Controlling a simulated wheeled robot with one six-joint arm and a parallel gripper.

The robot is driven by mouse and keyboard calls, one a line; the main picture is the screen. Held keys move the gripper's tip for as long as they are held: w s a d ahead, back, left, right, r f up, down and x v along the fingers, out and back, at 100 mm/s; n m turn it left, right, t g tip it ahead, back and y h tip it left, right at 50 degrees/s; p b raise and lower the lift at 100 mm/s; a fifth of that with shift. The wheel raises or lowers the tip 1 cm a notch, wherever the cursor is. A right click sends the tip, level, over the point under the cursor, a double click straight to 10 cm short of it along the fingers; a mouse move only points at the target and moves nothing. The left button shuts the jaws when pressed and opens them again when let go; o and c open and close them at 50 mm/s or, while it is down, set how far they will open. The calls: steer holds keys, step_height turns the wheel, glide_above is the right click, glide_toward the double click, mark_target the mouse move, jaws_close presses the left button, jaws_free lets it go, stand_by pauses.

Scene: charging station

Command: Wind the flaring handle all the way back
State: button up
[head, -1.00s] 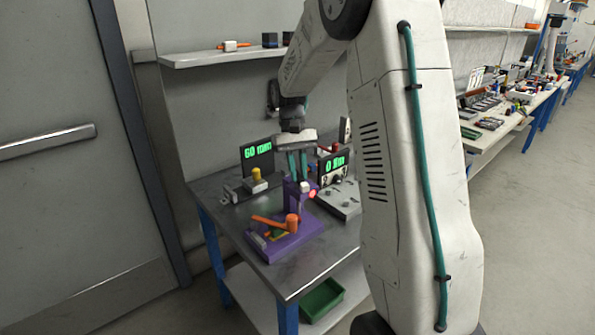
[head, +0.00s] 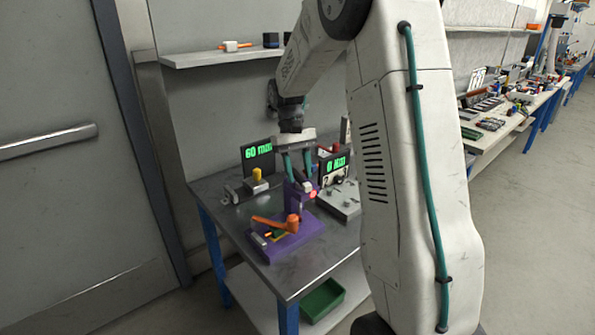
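A purple fixture (head: 282,246) stands on the metal workbench, with a purple upright post at its back right. An orange handle (head: 271,222) lies across the top of the fixture, its arm pointing left from an orange hub. My gripper (head: 299,178) points down above the back of the purple post, behind and right of the orange handle and apart from it. Its two teal fingers are spread with a gap between them, and I see nothing held. The fingertips are small and partly overlap the post, so contact there cannot be told.
A display reading "60 mm" (head: 257,158) and a yellow-topped gauge (head: 257,177) stand at the back left. A second display (head: 334,167) and a grey control box (head: 340,199) stand right of the post. A green bin (head: 322,299) sits on the lower shelf.

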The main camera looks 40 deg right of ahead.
mark_target(301, 175)
steer(key=shift+v, duration=3.9)
steer(key=shift+r, duration=0.1)
steer(key=s+t, duration=0.2)
steer(key=s+t+h, duration=0.1)
steer(key=t, duration=0.1)
steer(key=shift+s+a, duration=0.3)
steer(key=shift+s, duration=0.1)
steer(key=shift+w+f, duration=0.1)
steer(key=shift+f, duration=0.35)
step_height(301, 175, down, 7)
steer(key=shift+a+r, duration=0.1)
steer(key=shift+a, duration=0.05)
jaws_close()
